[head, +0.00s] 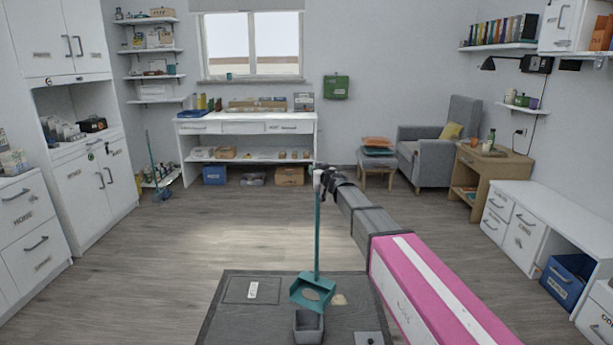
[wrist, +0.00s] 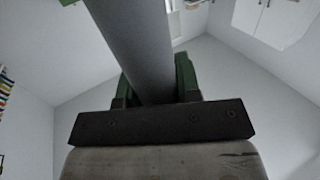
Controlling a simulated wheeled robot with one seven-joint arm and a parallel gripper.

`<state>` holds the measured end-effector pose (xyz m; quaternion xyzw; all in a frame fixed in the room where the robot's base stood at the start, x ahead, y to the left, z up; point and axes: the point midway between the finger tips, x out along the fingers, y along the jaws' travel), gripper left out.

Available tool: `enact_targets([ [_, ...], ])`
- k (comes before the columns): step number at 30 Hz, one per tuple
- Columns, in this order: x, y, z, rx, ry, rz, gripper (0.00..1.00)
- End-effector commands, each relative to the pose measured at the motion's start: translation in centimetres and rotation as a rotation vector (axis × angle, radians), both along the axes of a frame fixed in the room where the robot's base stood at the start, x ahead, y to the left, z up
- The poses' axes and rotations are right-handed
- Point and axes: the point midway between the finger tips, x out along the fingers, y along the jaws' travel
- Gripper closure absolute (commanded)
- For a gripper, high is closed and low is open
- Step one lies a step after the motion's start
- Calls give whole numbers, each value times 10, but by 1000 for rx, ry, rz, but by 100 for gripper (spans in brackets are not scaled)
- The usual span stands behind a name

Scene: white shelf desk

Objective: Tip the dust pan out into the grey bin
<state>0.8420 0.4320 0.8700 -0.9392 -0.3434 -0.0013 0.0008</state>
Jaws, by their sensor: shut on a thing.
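The teal dust pan (head: 314,291) hangs upright on its long handle, low over the dark platform at the bottom of the head view. A tan patch of debris shows inside the pan. My gripper (head: 324,182) is shut on the top of the handle. The handle fills the middle of the wrist view between the green fingers (wrist: 152,88). The grey bin (head: 309,327) stands on the platform just in front of the pan, nearer to me. The pan's near edge overlaps the bin's back rim in the picture; I cannot tell whether they touch.
The dark platform (head: 232,315) also bears a tan patch (head: 339,299) right of the pan and a light plate (head: 368,338) at the right. A white shelf desk (head: 248,142) stands at the back wall. The wooden floor between is clear.

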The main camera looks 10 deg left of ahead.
Motion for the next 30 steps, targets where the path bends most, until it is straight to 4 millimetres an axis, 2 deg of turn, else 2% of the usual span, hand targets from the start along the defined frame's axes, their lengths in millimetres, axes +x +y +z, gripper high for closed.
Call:
enact_targets([
  [6, 6, -8, 3, -1, 2, -6, 97],
  [17, 6, -9, 3, -1, 3, -6, 97],
  [30, -21, -2, -5, -12, -34, -6, 97],
])
